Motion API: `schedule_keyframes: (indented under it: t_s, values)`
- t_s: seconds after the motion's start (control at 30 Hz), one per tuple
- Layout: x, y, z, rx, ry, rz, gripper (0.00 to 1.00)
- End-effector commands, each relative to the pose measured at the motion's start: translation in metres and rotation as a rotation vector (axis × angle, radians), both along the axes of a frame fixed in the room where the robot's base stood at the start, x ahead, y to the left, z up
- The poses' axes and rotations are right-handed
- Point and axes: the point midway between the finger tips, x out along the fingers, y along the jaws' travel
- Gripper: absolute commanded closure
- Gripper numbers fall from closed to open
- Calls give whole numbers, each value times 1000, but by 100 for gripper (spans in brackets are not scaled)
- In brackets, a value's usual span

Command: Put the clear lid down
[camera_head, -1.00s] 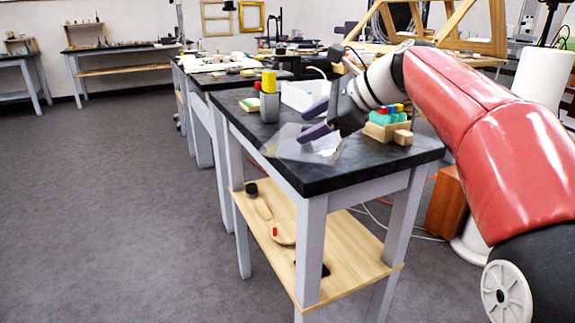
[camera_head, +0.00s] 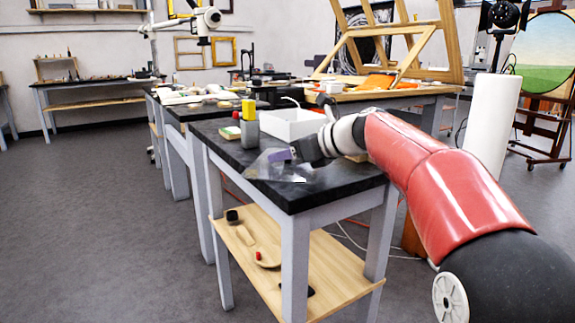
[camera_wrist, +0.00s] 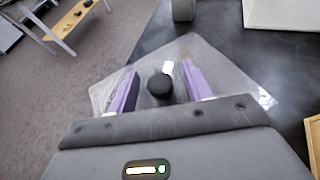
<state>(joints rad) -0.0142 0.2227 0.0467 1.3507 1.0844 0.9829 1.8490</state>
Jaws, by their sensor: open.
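The clear lid (camera_head: 262,164) is a transparent pane at the left edge of the black tabletop in the head view. In the wrist view the lid (camera_wrist: 205,62) spreads under my fingers, its left part reaching to the table edge. Its round black knob (camera_wrist: 160,86) sits between my two purple fingers. My gripper (camera_head: 278,156) is low over the lid; in the wrist view my gripper (camera_wrist: 160,72) has its fingers apart, with a gap on each side of the knob. I cannot tell whether the whole lid rests flat on the table.
The black-topped table (camera_head: 335,186) has a wooden lower shelf (camera_head: 325,262). A grey holder (camera_head: 249,132) with a yellow block and a white bin (camera_head: 290,124) stand behind the lid. In the wrist view a wooden piece (camera_wrist: 313,135) lies at the right edge. Floor lies open left.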

Motion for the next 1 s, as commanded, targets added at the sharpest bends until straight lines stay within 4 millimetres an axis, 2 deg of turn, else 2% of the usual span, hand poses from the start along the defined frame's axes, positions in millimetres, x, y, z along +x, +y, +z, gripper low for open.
schedule_keyframes:
  t_s: [0.2,0.6,0.87,1.0]
  values:
    - [1,1,0,-1,-1,-1,50]
    - [1,1,0,-1,-2,0,100]
    - [1,1,2,-1,-2,0,100]
    - [1,1,12,-1,-4,-1,100]
